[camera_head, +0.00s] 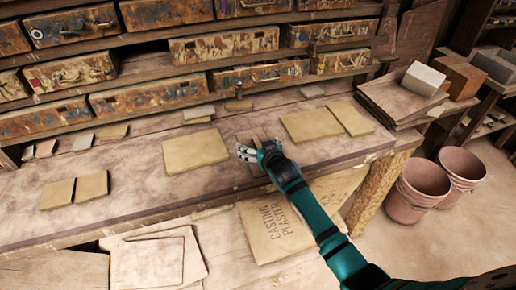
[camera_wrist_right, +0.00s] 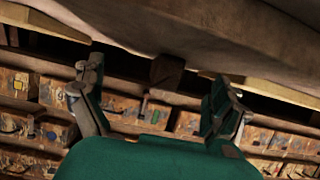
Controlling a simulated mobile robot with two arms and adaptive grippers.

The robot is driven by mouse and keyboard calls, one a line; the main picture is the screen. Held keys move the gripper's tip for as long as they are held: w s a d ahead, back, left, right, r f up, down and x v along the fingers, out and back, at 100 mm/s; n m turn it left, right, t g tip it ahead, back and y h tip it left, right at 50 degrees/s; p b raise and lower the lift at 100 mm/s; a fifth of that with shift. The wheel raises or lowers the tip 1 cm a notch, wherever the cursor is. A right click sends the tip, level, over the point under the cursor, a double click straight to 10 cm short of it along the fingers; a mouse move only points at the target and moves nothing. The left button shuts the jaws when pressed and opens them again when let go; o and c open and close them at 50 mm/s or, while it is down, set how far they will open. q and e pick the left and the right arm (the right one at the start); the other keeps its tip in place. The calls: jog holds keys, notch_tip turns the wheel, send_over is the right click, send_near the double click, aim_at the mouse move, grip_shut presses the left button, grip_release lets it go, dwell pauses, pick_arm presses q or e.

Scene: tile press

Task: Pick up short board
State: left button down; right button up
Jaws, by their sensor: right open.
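Several flat tan boards lie on the long workbench (camera_head: 130,195). Two small boards (camera_head: 57,194) (camera_head: 91,188) lie at the left. A larger square board (camera_head: 195,150) lies left of my right gripper (camera_head: 250,152). A wide board (camera_head: 312,125) and a narrower board (camera_head: 350,117) lie side by side to its right. Which one is the short board I cannot tell. My right gripper is open, low over the bench between these groups. In the right wrist view its fingers (camera_wrist_right: 163,100) are spread, with a dark brown block (camera_wrist_right: 166,72) in the gap beyond. My left gripper is out of view.
Shelves with worn drawers (camera_head: 150,95) line the back. Stacked sheets (camera_head: 395,100), a white block (camera_head: 423,79) and a brown box (camera_head: 458,76) stand at the right. Two pinkish buckets (camera_head: 420,187) (camera_head: 461,168) stand on the floor. A casting plaster bag (camera_head: 275,225) lies below the bench edge.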

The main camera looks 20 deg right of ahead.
jog(key=shift+w+f, duration=0.25)
jog(key=shift+w, duration=0.3)
jog(key=c, duration=1.7)
